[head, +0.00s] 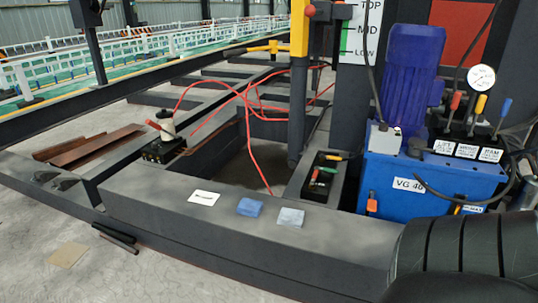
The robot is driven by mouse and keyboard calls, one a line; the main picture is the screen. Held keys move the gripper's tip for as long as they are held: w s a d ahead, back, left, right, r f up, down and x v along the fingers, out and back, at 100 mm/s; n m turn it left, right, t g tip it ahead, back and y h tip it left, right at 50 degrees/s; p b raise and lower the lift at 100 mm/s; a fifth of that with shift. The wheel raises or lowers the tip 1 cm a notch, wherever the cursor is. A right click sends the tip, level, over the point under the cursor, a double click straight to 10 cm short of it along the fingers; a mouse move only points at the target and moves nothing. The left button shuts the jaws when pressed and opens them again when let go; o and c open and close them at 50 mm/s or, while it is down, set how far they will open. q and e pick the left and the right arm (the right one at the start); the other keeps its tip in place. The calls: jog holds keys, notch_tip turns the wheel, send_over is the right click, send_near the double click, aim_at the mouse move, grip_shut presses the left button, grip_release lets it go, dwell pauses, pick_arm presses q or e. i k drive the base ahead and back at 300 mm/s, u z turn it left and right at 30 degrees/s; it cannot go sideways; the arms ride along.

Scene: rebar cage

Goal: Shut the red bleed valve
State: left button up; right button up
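No label naming a bleed valve can be read in the head view. A small red fitting (371,203) sits low at the left front of the blue hydraulic unit (390,184) marked VG 40. It is too small to tell whether it is open or shut. A red-handled lever (455,102) stands on the valve block on top of the unit, beside a yellow lever (480,105) and a blue lever (503,109). Neither of my grippers shows in the view.
A dark steel frame (240,215) crosses the front, with a white card and two cloths on it. A tool tray (324,178) stands left of the unit. Red hoses (247,125) run over the frame. A large black ribbed shape (465,258) fills the lower right.

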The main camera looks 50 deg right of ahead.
aim_at(315, 173)
jog(key=z, duration=0.2)
jog(key=i, duration=0.85)
jog(key=z, duration=1.5)
jog(key=i, duration=0.9)
jog(key=z, duration=0.2)
